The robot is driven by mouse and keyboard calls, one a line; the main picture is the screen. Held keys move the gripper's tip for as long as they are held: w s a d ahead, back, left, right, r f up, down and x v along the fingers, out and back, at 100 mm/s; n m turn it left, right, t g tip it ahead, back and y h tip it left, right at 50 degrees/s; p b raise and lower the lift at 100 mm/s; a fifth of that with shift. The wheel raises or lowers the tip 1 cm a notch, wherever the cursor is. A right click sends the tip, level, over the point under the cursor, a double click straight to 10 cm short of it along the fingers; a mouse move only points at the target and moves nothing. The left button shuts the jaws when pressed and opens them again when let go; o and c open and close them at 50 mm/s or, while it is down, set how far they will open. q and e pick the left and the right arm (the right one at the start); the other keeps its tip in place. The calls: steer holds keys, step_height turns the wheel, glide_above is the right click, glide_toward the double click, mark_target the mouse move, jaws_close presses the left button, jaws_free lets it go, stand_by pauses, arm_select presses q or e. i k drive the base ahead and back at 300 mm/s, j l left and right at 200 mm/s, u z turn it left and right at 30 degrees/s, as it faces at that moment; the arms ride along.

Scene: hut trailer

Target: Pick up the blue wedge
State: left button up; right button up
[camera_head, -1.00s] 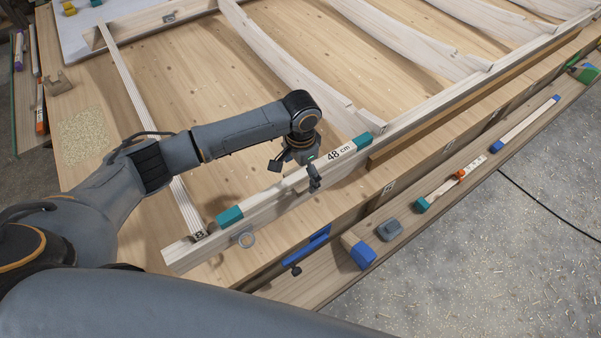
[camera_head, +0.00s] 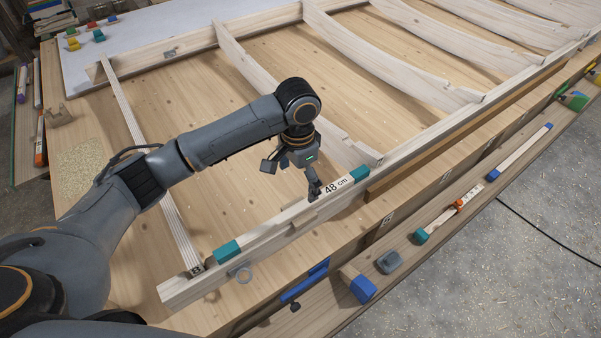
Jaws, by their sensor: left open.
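A blue block (camera_head: 363,290) sits at the near end of the lower ledge, at the bottom centre right. A small blue piece (camera_head: 112,18) lies among coloured pieces at the back left. I cannot tell for sure which one is the blue wedge. My left gripper (camera_head: 291,178) is open and empty, pointing down over the front beam, well away from both blue pieces. One finger is close to the 48 cm label (camera_head: 337,187); I cannot tell whether it touches. My right gripper is not in view.
The wooden frame's front beam (camera_head: 187,292) and ribs (camera_head: 410,55) stand up from the table. A blue clamp (camera_head: 305,282) is at the table edge.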

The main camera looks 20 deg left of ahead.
mark_target(362, 288)
steer(key=k+j, duration=0.8)
steer(key=j, duration=0.1)
